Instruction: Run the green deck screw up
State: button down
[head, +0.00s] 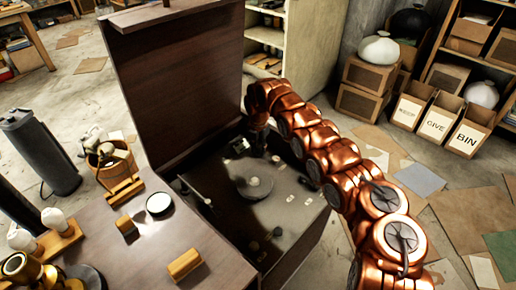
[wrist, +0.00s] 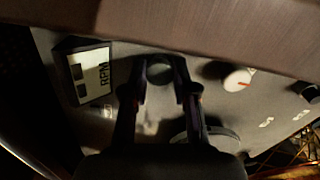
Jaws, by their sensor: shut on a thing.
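In the wrist view my gripper (wrist: 162,92) reaches in with one finger on each side of a dark, dull-greenish round piece (wrist: 160,68). This piece appears to be the green deck screw, though the shade makes its colour hard to tell. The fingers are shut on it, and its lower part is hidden. In the head view my gripper (head: 258,146) is down at the back of the deck (head: 215,185), inside the open wooden cabinet. The screw cannot be made out there.
A block marked RPM (wrist: 92,75) stands left of my fingers, and a white knob with a red mark (wrist: 238,80) is to the right. The round platter (head: 254,182) lies in front. The raised wooden lid (head: 185,75) rises close behind my gripper.

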aim_at(259, 149)
jog(key=n, duration=0.4)
jog(key=shift+n, duration=2.6)
jog(key=c, duration=0.9)
grip_release()
jog(key=shift+r, duration=0.1)
jog(key=shift+r, duration=3.65)
